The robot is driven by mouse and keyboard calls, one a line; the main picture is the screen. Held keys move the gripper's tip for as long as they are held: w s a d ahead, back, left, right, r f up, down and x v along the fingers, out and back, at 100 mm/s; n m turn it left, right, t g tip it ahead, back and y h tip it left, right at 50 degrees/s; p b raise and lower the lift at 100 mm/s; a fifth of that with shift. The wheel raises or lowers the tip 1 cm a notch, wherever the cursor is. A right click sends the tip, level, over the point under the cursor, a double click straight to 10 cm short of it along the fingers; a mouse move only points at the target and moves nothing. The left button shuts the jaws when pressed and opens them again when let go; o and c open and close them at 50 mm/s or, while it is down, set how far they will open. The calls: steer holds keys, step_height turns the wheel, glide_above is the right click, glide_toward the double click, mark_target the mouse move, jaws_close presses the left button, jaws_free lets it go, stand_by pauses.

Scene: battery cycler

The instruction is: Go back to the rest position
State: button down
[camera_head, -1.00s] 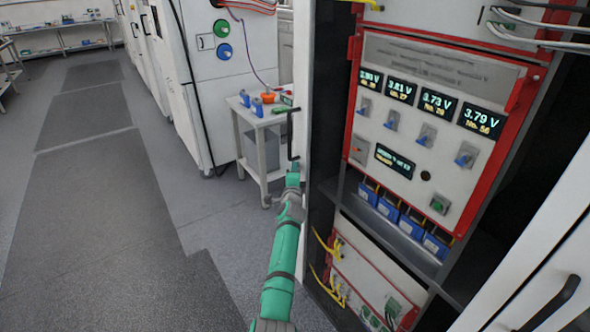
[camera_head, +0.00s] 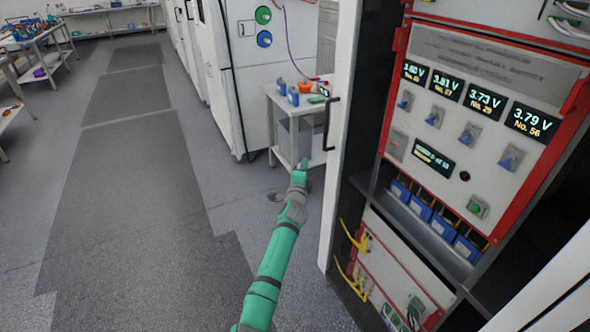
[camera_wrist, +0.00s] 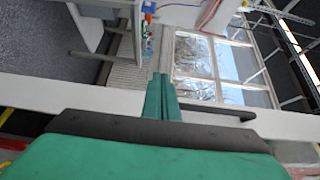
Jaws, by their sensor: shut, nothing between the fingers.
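My gripper (camera_head: 303,164) is at the end of my green arm in the head view, out in front of the cabinet's open side and below the small white table's top. In the wrist view the two green fingers of my gripper (camera_wrist: 161,78) are together with nothing between them. The battery cycler (camera_head: 470,130) stands to the right, with a red frame, lit voltage displays and several small switches. Blue battery cells (camera_head: 420,207) sit in a row in the slot below its panel.
A small white table (camera_head: 285,100) with blue items and an orange bowl stands behind my gripper. The white cabinet door (camera_head: 345,110) with a black handle (camera_head: 330,124) is close to my arm. Yellow cables (camera_head: 353,238) stick out low on the cabinet. The floor (camera_head: 130,210) at left is clear.

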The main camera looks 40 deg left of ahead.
steer(key=shift+s+a, duration=0.3)
steer(key=shift+s, duration=0.5)
steer(key=shift+s+a, duration=0.25)
steer(key=shift+s, duration=0.55)
